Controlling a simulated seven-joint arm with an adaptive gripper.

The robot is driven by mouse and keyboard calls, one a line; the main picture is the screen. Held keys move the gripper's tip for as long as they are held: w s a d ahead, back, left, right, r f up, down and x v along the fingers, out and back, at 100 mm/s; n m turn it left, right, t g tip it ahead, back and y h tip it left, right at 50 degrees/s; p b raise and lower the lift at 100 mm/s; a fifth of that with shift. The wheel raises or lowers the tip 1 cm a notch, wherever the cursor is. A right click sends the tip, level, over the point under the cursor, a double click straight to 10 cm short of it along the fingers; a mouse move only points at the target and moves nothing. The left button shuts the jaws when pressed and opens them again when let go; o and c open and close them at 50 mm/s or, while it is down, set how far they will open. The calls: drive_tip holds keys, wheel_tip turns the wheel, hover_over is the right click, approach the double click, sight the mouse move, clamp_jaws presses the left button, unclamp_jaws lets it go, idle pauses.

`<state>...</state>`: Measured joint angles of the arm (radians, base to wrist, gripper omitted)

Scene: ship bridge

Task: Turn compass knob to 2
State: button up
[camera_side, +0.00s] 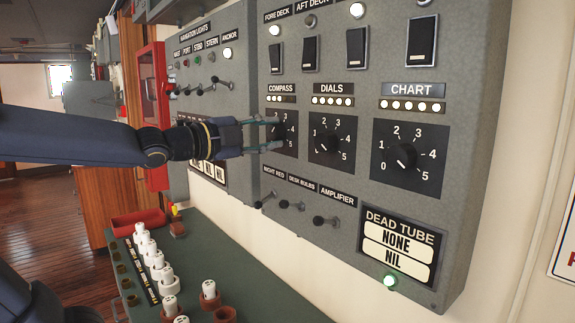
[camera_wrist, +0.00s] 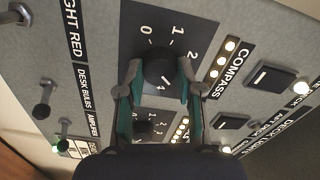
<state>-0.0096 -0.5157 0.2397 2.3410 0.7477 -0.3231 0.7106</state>
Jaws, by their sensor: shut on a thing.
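The compass knob (camera_wrist: 158,68) is a round black knob on a dark square dial plate under the COMPASS label (camera_side: 282,88). In the wrist view, numerals 0, 1 and 2 show around its far side. My gripper (camera_wrist: 158,72) is shut on the knob, one finger on each side. In the side view, my gripper (camera_side: 274,133) reaches the compass dial from the left, and its fingers hide most of the knob. A short white mark shows on the knob's near side in the wrist view; I cannot tell surely which number it points to.
The dials knob (camera_side: 328,144) and chart knob (camera_side: 403,156) sit to the right on the same panel. Toggle levers (camera_side: 283,205) stick out below, and rocker switches (camera_side: 357,48) are above. A green bench (camera_side: 250,295) with white tubes lies below.

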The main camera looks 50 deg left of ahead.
drive_tip(key=n, duration=1.2)
drive_tip(key=shift+a+n, duration=0.1)
drive_tip(key=shift+n, duration=0.3)
idle(0.3)
drive_tip(key=o, duration=1.2)
drive_tip(key=shift+c, duration=0.2)
drive_tip(key=shift+r, duration=0.1)
drive_tip(key=s, duration=1.2)
